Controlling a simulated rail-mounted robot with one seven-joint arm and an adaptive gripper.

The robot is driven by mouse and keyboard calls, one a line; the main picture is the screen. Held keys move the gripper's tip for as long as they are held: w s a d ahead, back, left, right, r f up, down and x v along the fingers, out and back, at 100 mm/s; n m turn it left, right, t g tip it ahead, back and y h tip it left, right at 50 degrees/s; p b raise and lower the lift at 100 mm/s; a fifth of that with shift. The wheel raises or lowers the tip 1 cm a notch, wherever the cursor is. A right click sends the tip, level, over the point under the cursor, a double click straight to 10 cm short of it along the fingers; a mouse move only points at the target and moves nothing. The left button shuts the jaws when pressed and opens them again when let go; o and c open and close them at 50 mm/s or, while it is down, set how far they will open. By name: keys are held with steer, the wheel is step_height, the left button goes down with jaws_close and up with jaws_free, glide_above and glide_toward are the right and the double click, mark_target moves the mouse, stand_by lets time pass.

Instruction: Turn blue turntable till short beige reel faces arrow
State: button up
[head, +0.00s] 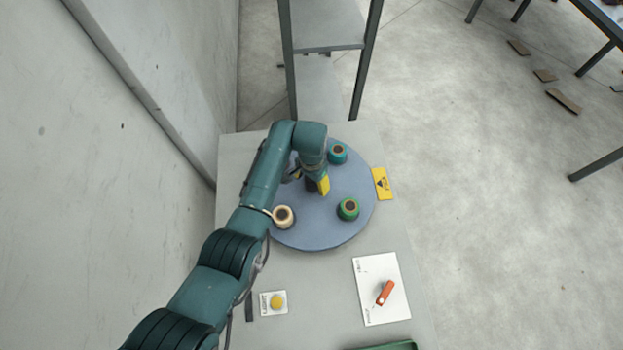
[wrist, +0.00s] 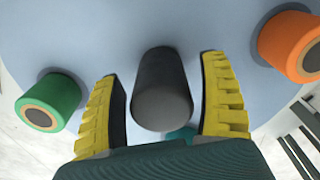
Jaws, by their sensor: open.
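The blue turntable (head: 330,232) lies flat on a grey table. The beige reel (head: 284,216) stands at its lower left, away from the yellow arrow plate (head: 383,183) beside the right rim. A green reel (head: 348,208) and a teal reel (head: 338,153) stand on the right side, with the arrow between them. My gripper (head: 323,185) is over the middle of the turntable. In the wrist view, my open yellow fingers (wrist: 165,100) are on either side of a dark grey post (wrist: 162,90), with gaps showing. The beige reel is not in the wrist view.
An orange reel (wrist: 290,45) shows in the wrist view; my arm hides it in the head view. A yellow button (head: 277,301) and a white panel with an orange-red handle (head: 384,293) are at the table front. A wall stands left.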

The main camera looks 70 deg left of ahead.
steer(key=shift+f, duration=0.6)
steer(key=c, duration=1.3)
